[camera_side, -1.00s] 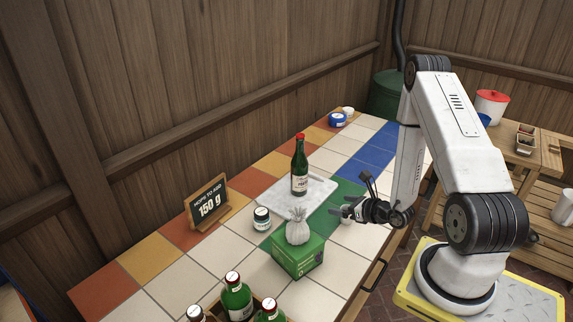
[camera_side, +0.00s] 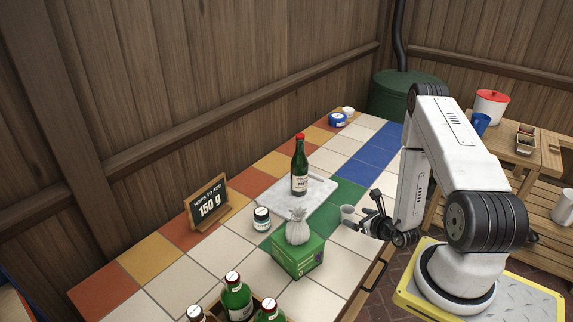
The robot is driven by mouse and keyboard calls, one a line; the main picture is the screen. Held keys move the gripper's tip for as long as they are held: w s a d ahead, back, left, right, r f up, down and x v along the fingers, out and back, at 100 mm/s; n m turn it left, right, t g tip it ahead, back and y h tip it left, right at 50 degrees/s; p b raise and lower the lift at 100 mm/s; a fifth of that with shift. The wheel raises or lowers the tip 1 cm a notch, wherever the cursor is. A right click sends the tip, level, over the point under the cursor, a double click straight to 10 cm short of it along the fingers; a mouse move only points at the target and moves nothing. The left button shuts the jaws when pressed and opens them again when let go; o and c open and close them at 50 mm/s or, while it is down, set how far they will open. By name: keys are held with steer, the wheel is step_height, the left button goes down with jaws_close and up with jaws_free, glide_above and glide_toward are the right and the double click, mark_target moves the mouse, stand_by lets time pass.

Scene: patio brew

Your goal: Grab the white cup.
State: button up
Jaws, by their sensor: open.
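A small white cup (camera_side: 347,213) stands on the tiled table at the edge of the green tiles, to the right of the green box. My gripper (camera_side: 364,214) is open just to the right of the cup, its fingers pointing left towards it. Nothing shows between the fingers. The cup looks upright; I cannot tell whether a fingertip touches it.
A green bottle (camera_side: 300,168) stands on a marble slab (camera_side: 268,198) behind. A labelled jar (camera_side: 261,219) and a sign (camera_side: 208,203) are farther left. Bottles (camera_side: 236,297) stand in front.

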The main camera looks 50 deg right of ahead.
mark_target(353, 214)
steer(key=shift+w+d+f, duration=0.1)
steer(key=shift+w, duration=0.1)
steer(key=shift+x, duration=2.5)
steer(key=c, duration=1.2)
steer(key=shift+r, duration=0.3)
steer(key=shift+r, duration=4.9)
